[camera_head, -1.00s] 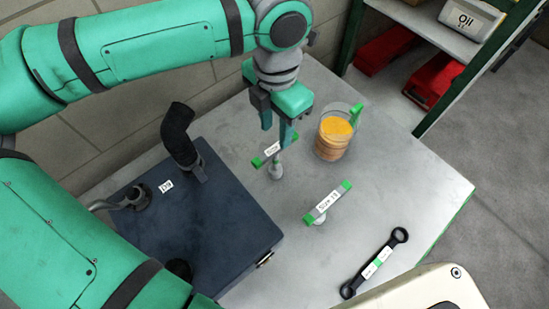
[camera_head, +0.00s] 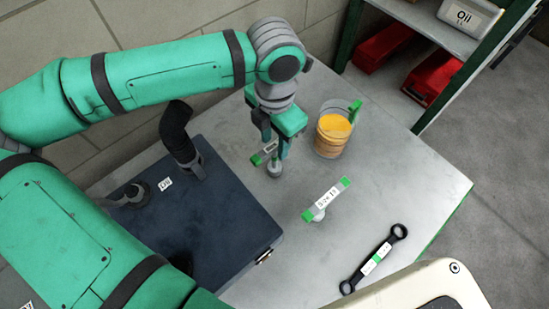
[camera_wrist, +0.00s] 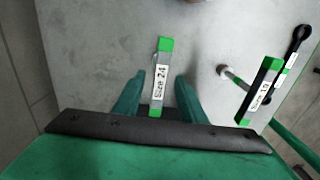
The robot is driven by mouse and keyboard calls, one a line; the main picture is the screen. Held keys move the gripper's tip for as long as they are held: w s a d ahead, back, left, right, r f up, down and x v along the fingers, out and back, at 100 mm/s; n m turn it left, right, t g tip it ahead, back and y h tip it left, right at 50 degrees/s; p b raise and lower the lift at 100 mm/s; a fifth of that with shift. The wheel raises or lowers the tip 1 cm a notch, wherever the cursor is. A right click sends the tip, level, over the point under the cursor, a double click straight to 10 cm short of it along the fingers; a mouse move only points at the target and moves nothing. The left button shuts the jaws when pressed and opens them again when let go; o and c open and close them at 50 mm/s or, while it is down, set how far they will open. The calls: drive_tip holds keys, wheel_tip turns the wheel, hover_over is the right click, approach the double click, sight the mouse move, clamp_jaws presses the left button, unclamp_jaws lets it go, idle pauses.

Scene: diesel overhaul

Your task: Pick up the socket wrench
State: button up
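A socket wrench with a green-ended bar handle labelled "Size 24" (camera_wrist: 160,75) stands upright on the bench. In the head view its bar (camera_head: 261,155) and round base (camera_head: 275,169) show below my gripper (camera_head: 277,145), which partly hides it. In the wrist view my gripper (camera_wrist: 157,90) is open, with one finger on each side of the bar and gaps visible. A second socket wrench with a green-ended labelled bar (camera_head: 327,198) stands to the right; it also shows in the wrist view (camera_wrist: 260,92).
A dark blue box (camera_head: 210,220) with a black pipe (camera_head: 178,132) is left on the grey bench (camera_head: 400,180). A glass jar with orange contents (camera_head: 333,135) stands close right of my gripper. A black double-ended spanner (camera_head: 374,260) lies at front right. Red bins sit under a shelf.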

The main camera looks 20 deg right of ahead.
drive_tip(key=shift+f, duration=0.25)
idle(0.3)
clamp_jaws()
